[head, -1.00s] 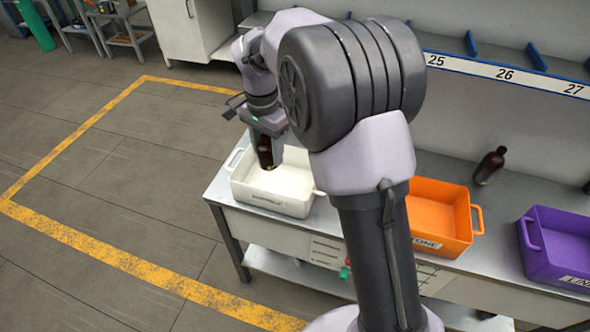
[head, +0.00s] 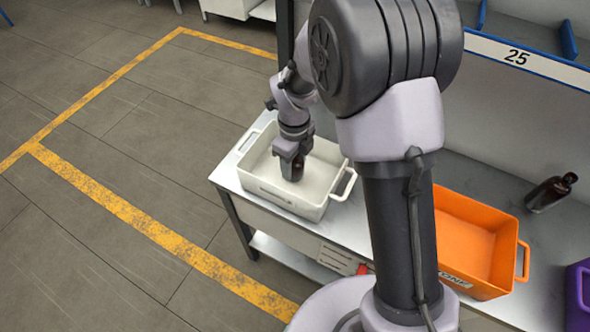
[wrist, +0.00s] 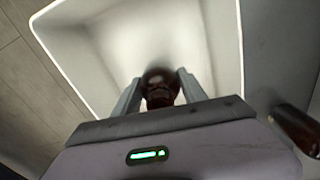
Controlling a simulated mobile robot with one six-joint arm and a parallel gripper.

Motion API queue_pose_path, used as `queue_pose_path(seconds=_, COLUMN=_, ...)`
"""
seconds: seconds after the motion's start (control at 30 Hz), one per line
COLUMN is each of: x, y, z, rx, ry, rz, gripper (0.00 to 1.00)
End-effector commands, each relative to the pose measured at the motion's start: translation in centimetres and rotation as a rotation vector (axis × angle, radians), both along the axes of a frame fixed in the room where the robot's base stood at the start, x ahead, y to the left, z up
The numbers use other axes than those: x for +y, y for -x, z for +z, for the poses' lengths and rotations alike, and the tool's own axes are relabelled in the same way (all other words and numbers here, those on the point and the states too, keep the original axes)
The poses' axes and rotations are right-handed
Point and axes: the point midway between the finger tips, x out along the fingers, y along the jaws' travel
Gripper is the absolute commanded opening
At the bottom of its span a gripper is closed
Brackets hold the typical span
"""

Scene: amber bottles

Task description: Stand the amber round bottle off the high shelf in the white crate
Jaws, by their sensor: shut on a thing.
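The white crate (head: 270,193) stands on the grey bench at the left end. My gripper (head: 292,160) points down inside the crate's outline and is shut on the amber round bottle (head: 293,172). The bottle looks upright, dark brown, with its lower part showing below the fingers. In the wrist view the bottle (wrist: 160,85) sits between the two fingers (wrist: 158,92), with the white crate (wrist: 240,60) around it. I cannot tell whether the bottle's base touches the crate floor.
An orange crate (head: 470,282) stands on the bench to the right, with a purple crate (head: 580,290) beyond it. Another dark amber bottle (head: 550,192) is on the bench behind the orange crate. The shelf with the number 25 label (head: 517,56) is above. Open floor lies left.

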Motion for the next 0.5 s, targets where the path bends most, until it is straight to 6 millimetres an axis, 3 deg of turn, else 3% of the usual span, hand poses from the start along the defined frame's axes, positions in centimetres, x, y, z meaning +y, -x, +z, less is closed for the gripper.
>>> queue_pose_path(seconds=0.07, x=-0.02, y=0.04, z=-1.79, rx=0.001, ry=0.000, rz=0.000, gripper=0.06)
queue_pose_path(seconds=0.4, x=0.00, y=-0.02, z=-1.98, rx=0.000, ry=0.000, rz=0.001, gripper=0.06)
queue_pose_path(seconds=0.43, x=-0.01, y=-0.02, z=-1.99, rx=0.000, ry=0.000, rz=0.001, gripper=0.52)
queue_pose_path(seconds=0.5, x=-0.01, y=-0.02, z=-1.87, rx=0.000, ry=0.000, rz=0.001, gripper=0.65)
